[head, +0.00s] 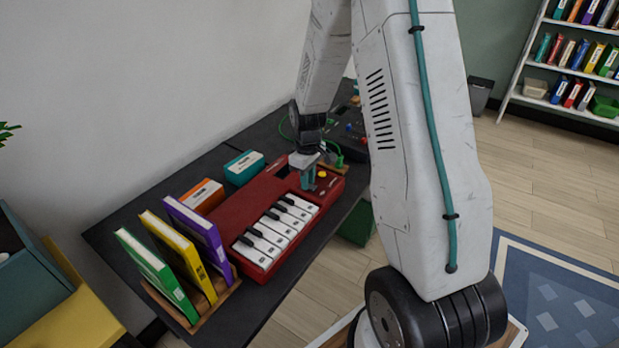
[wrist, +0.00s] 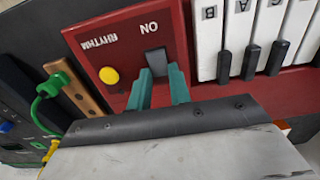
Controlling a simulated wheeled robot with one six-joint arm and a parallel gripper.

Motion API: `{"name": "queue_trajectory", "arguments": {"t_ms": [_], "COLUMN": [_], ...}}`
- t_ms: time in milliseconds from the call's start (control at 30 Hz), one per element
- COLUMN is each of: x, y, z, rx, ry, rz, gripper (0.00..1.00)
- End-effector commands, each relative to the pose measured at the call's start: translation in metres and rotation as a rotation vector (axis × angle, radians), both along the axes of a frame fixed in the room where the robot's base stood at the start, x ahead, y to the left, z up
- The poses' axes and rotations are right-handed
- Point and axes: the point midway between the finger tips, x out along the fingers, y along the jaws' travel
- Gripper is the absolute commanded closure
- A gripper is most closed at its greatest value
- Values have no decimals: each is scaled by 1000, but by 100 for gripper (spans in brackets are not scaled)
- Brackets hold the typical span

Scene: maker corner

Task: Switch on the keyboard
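The red keyboard (head: 232,212) lies on the dark desk, its white and black keys facing the front. In the wrist view, its red panel (wrist: 192,52) has a dark switch (wrist: 155,62) beside the label ON and a round yellow button (wrist: 109,75) by the label RHYTHM. My gripper (head: 308,184) is over the panel at the keyboard's right end. In the wrist view, the teal fingers of my gripper (wrist: 160,76) stand apart with red panel showing between them. Their tips are right at the near end of the switch. I cannot tell whether they touch it.
Green, yellow and purple books (head: 185,255) stand at the keyboard's left end. An orange box (head: 203,195) and a teal box (head: 244,167) sit behind it. A dark device with green cables (head: 350,135) lies beyond its right end. A shelf (head: 575,60) stands far right.

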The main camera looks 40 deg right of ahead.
Motion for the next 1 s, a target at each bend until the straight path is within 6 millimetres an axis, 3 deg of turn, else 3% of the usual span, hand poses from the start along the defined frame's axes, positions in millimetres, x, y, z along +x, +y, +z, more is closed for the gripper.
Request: {"name": "queue_trajectory", "arguments": {"t_ms": [600, 1000], "x": [-7, -7], "y": [-1, -3], "z": [1, 1], "rx": [86, 88], "ry": [-218, -245], "rz": [1, 1], "gripper": [100, 100]}}
